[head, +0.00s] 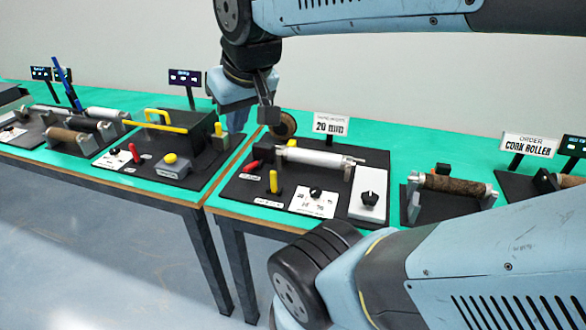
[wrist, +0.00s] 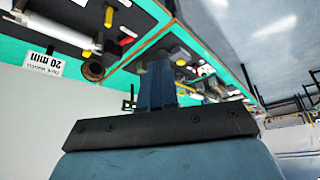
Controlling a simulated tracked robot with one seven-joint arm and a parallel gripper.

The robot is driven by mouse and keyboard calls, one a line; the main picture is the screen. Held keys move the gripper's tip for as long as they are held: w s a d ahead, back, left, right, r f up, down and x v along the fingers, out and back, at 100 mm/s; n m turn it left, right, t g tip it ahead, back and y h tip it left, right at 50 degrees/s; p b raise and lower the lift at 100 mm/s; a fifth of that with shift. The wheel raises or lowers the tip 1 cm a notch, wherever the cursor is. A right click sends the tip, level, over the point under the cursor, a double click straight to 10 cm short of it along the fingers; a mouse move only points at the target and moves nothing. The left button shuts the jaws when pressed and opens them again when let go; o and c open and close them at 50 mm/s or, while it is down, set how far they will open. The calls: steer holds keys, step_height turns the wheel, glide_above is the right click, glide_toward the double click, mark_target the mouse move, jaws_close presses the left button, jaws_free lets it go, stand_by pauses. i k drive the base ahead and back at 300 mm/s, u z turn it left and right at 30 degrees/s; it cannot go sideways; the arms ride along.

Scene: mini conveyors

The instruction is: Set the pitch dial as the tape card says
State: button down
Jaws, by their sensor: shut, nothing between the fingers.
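The tape card (head: 330,125) stands behind the middle station and reads 20 mm; it shows upside down in the wrist view (wrist: 43,64). In front of it are two black knobs: a small dial (head: 316,192) on a white marked plate (head: 312,204) and a larger knob (head: 369,198) on a white box. I cannot read the dial marks or tell which is the pitch dial.
A black box (head: 182,135) with a yellow bar stands left. A cork roller (head: 452,185) lies right.

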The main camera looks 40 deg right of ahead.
mark_target(315, 193)
steer(key=k, duration=1.1)
steer(key=z, duration=0.35)
steer(key=i, duration=0.65)
steer(key=u, duration=0.25)
